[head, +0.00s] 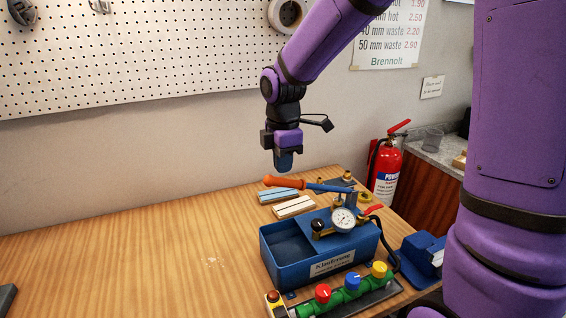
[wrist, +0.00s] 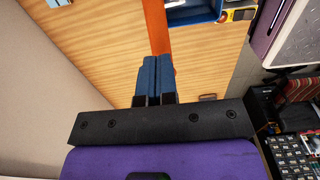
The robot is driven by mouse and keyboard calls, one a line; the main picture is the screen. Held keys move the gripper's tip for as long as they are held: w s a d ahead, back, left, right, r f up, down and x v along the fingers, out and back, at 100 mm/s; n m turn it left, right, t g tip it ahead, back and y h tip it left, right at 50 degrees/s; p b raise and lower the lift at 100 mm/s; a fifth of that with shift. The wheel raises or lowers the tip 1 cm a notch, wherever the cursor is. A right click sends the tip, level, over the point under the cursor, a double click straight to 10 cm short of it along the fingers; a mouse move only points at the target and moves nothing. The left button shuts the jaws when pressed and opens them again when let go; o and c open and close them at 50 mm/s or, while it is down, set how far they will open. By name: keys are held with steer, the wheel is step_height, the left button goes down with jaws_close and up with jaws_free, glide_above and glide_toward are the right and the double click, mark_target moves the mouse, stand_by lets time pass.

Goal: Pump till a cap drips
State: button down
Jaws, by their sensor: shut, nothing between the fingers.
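A blue test pump (head: 278,258) with an open tank stands on the wooden bench. Its pressure gauge (head: 343,219) has a white dial; the reading is too small to tell. The pump lever has an orange grip (head: 284,182) and lies about level across the top. In front is a green pipe manifold (head: 345,296) with a red cap (head: 323,292), a blue cap (head: 353,281) and a yellow cap (head: 379,270). No drips can be made out. My gripper (head: 284,166) is shut and empty, above the orange grip. In the wrist view its blue fingers (wrist: 154,82) overlap the orange grip (wrist: 156,30); contact cannot be told.
Striped blocks (head: 294,207) lie behind the pump. A blue stand (head: 421,256) is to its right. A red fire extinguisher (head: 385,167) stands beyond the bench.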

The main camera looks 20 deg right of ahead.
step_height(320, 180, down, 12)
steer(key=a, duration=0.2)
steer(key=r, duration=0.4)
steer(key=d+r, duration=0.1)
steer(key=r, duration=0.3)
steer(key=d+r, duration=0.1)
steer(key=r, duration=0.3)
steer(key=shift+r, duration=0.2)
steer(key=shift+r, duration=2.5)
steer(key=s+d+r+m+t, duration=0.1)
steer(key=s+d+r+m, duration=0.1)
steer(key=s+m, duration=0.4)
steer(key=s+d+r+m+t, duration=0.2)
steer(key=s+m, duration=0.4)
steer(key=s, duration=0.3)
steer(key=s+d+r+m+t, duration=0.2)
steer(key=s+d+r+m, duration=0.1)
steer(key=s+m, duration=0.3)
steer(key=shift+s+d+r, duration=0.15)
steer(key=shift+s+r, duration=0.1)
steer(key=shift+s, duration=0.8)
